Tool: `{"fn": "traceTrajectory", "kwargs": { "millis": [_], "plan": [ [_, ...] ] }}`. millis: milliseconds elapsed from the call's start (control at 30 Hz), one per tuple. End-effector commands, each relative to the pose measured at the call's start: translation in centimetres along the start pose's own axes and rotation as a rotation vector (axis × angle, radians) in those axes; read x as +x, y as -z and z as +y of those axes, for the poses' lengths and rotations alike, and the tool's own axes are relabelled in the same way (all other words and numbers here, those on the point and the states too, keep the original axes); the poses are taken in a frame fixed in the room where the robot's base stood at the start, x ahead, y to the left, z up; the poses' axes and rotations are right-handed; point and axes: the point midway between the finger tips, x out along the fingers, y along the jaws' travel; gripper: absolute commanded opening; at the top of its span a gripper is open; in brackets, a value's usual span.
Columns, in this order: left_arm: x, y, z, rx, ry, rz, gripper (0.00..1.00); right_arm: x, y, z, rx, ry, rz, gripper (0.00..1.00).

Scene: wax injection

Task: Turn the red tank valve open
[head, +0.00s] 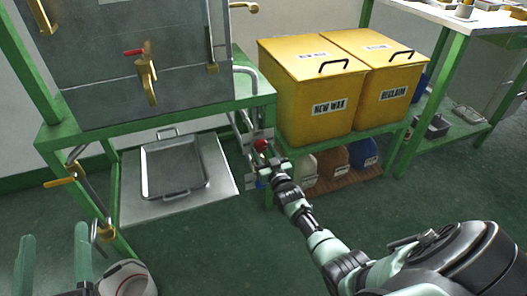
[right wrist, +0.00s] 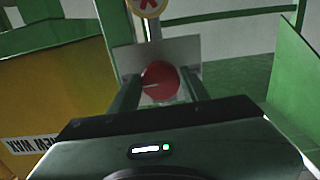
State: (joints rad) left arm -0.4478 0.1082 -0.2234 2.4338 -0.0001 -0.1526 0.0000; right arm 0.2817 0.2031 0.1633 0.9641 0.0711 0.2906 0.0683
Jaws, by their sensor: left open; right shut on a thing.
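The red tank valve (right wrist: 160,78) is a round red knob between the two fingers of my right gripper (right wrist: 158,92) in the right wrist view. The fingers are shut on it from both sides. In the head view the red valve (head: 261,145) shows just past the tip of my right gripper (head: 268,163), beside the green stand's right leg. A pale plate stands behind the valve. My left gripper (head: 54,262) is at the lower left of the head view, open and empty, away from the valve.
A grey metal tank (head: 110,50) with brass taps stands on a green frame (head: 180,118). A metal tray (head: 175,168) lies below it. The yellow NEW WAX bin (head: 310,95) and RECLAIM bin (head: 390,75) stand right of the valve. A green panel (right wrist: 296,85) is close on the gripper's right.

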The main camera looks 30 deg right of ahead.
Motion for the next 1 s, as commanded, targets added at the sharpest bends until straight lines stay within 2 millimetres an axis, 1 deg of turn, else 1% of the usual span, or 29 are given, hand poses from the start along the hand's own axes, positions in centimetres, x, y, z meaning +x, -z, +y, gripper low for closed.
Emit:
{"fn": "traceTrajectory", "kwargs": {
  "millis": [533, 567, 600, 633, 1000],
  "plan": [
    [-0.03, -0.27, -0.06, 0.001, 0.001, -0.013, 0.68, -0.08, -0.21, 0.01, 0.028, -0.001, -0.004, 0.06],
    [-0.03, -0.27, -0.07, 0.001, 0.001, -0.013, 0.68, -0.08, -0.21, 0.01, 0.029, -0.001, -0.004, 0.49],
    [-0.03, -0.27, -0.07, 0.001, 0.001, -0.013, 0.68, -0.09, -0.22, 0.01, 0.028, -0.001, -0.004, 0.60],
    [-0.03, -0.27, -0.07, 0.001, 0.001, -0.013, 0.68, -0.08, -0.21, 0.00, 0.028, 0.000, -0.004, 0.68],
    [-0.01, -0.22, -0.06, 0.000, 0.001, -0.015, 0.68, -0.15, -0.05, -0.02, 0.026, 0.000, -0.001, 0.68]
  ]
}}
